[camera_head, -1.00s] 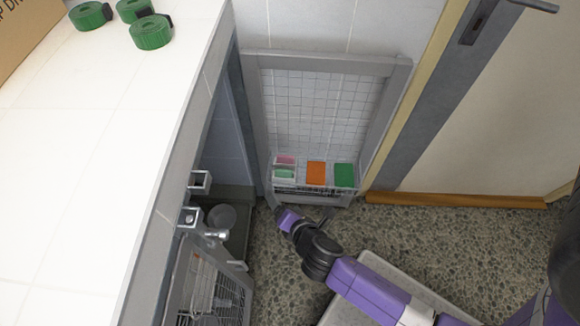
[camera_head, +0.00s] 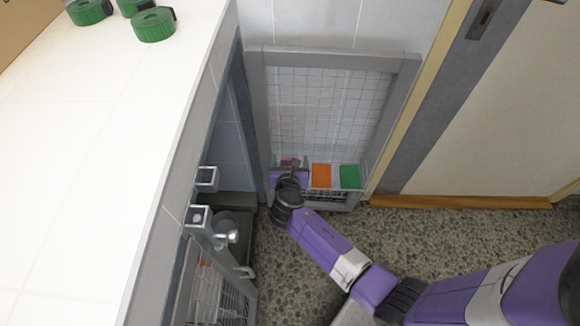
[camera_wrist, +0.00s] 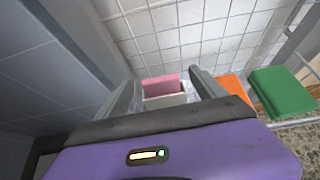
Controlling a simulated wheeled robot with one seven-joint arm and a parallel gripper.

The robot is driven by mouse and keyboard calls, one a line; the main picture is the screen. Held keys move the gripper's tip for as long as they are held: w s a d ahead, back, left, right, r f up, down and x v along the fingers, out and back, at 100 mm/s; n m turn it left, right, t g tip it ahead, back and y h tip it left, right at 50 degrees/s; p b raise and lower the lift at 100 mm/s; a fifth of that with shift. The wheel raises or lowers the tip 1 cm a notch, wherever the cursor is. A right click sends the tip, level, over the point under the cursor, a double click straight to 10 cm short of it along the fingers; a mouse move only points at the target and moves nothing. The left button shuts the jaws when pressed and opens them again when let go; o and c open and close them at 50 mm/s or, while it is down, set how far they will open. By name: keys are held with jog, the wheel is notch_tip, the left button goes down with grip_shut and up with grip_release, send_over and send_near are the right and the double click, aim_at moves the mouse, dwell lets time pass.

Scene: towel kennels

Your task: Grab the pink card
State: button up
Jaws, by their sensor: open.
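The pink card (camera_wrist: 160,84) stands in a white holder (camera_wrist: 166,101) in the wrist view. It shows between the two fingers of my gripper (camera_wrist: 160,90), toward their tips. My gripper is open, with one finger on each side of the card, and I cannot tell whether either finger touches it. In the head view only a small bit of the pink card (camera_head: 287,162) shows, and my gripper (camera_head: 291,166) covers most of the holder. The green piece that was in front of the pink card is hidden.
An orange card (camera_head: 321,176) and a green card (camera_head: 350,177) stand to the right in the same wire rack (camera_head: 330,199). A grey-framed mesh panel (camera_head: 335,110) rises behind. The white counter (camera_head: 110,150) and an open wire door (camera_head: 212,295) lie to the left.

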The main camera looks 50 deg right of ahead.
jog(key=shift+x, duration=1.2)
jog(key=c, duration=1.4)
jog(key=shift+r, duration=0.1)
jog(key=shift+c, duration=0.2)
